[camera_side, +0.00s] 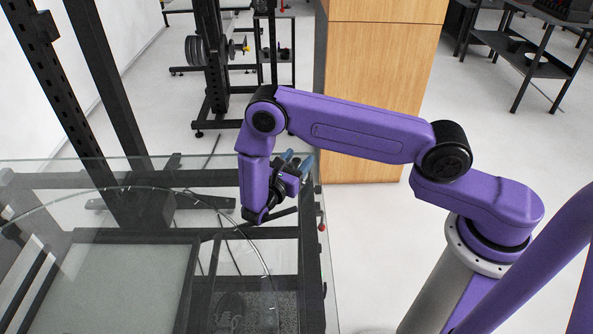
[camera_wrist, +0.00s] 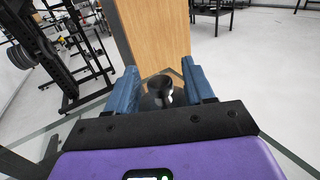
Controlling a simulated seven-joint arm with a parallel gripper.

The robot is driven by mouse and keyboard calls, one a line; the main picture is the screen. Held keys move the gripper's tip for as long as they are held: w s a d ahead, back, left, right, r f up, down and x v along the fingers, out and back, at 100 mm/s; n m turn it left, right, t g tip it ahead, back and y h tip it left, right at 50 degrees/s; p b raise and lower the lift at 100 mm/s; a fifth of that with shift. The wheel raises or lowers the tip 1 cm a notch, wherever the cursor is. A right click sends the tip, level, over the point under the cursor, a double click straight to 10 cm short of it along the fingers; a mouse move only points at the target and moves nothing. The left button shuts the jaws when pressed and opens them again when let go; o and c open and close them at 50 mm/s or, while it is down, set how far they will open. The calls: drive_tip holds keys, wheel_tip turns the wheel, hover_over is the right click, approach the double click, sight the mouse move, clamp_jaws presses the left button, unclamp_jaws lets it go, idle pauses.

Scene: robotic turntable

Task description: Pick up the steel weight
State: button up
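My gripper (camera_side: 300,160) has blue fingers and is over the far right corner of the glass table (camera_side: 85,205) in the side view. In the wrist view, the fingers of my gripper (camera_wrist: 160,82) are wide apart. A small dark, rounded object with a shiny patch (camera_wrist: 160,86) shows in the gap between them, with clear space on both sides. It may be the steel weight, but I cannot tell for sure. In the side view no steel weight can be made out; my arm and gripper cover that spot.
A wooden cabinet (camera_side: 383,80) stands behind the glass table. A black rack with weight plates (camera_side: 205,55) is at the back left. A dark post (camera_side: 122,95) rises by the table on the left. A small red knob (camera_side: 322,227) is at the table's right edge.

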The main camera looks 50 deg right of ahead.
clamp_jaws()
drive_tip(key=shift+r, duration=0.1)
